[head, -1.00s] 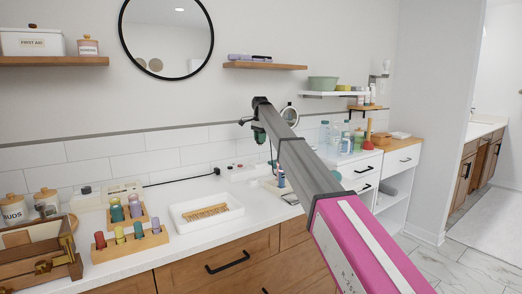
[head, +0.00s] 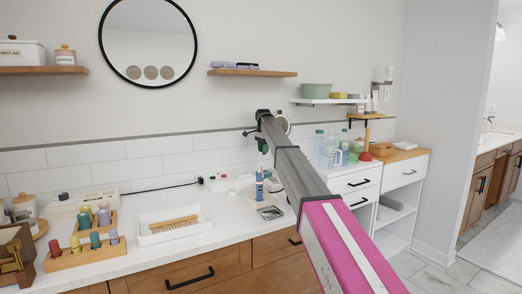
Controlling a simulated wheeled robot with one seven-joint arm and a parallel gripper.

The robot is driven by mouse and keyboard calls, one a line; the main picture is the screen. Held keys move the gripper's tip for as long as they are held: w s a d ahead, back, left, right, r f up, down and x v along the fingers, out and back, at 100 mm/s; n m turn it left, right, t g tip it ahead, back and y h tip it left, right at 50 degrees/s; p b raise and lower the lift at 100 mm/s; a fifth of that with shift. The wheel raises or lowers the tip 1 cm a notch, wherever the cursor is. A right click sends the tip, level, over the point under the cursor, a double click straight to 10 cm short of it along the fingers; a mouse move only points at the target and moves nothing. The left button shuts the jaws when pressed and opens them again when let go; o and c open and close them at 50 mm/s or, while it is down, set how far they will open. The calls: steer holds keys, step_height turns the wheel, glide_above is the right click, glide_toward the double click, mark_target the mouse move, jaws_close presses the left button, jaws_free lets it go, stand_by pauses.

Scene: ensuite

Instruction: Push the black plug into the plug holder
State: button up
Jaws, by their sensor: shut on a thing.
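My gripper (head: 262,142) is at the far end of my raised arm, above the back of the white counter near the tiled wall. It is small and mostly seen from behind. It is shut on a small dark thing that looks like the black plug (head: 247,132), though its shape is hard to make out. A thin dark line like a cord hangs below the gripper. A white block like a power strip, possibly the plug holder (head: 219,184), lies on the counter below and left of the gripper. A black cord runs left from its end. Its sockets are too small to tell.
A blue upright bottle or tube (head: 259,186) stands below the gripper. A white tray (head: 152,237) with a brush and a wooden peg rack (head: 86,255) are to the left. Bottles (head: 332,150) stand at the right. A shelf (head: 253,73) and a mirror (head: 148,42) are above.

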steer(key=shift+f, duration=2.9)
steer(key=shift+f, duration=2.1)
steer(key=o, duration=1.1)
